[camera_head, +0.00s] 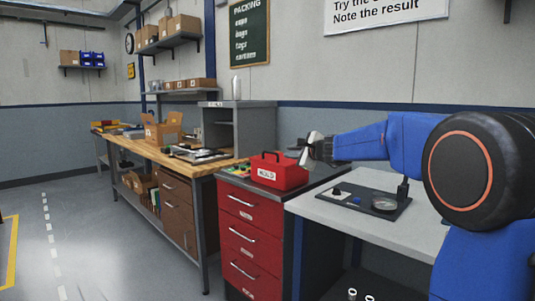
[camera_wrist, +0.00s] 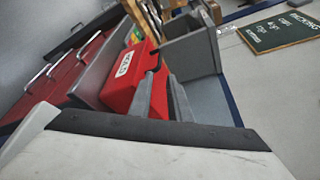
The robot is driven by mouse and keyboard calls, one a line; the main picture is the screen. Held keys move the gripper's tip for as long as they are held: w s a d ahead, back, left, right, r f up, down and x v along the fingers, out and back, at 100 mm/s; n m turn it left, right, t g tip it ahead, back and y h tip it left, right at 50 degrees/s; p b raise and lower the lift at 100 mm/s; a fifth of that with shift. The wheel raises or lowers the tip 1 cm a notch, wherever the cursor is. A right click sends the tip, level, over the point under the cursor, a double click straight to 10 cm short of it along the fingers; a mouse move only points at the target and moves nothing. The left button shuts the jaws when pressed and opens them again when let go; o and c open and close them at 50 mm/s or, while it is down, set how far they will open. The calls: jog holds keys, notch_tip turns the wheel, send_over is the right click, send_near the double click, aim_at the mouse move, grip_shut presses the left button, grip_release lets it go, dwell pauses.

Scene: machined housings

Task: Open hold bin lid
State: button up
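The red bin (camera_head: 277,176) with a white label, which seems to read HOLD, stands on the dark top of the red drawer cabinet. Its lid looks shut, with a dark handle on top. It also shows in the wrist view (camera_wrist: 128,85), upper left of centre. My gripper (camera_head: 305,158) is just right of the bin in the head view. In the wrist view its two grey fingers (camera_wrist: 160,78) stand apart and empty, pointing towards the bin's right side. Whether a finger touches the bin cannot be told.
The red drawer cabinet (camera_head: 250,238) is under the bin. A wooden workbench (camera_head: 165,153) with tools and boxes stands left, and a grey shelf unit (camera_head: 240,130) behind. A light table (camera_head: 330,205) with a dark tray (camera_head: 350,203) is at right. The floor at left is open.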

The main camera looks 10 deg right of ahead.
aim_at(272, 153)
jog(key=x, duration=1.7)
jog(key=shift+a, duration=0.15)
jog(key=shift+c, duration=0.3)
grip_shut()
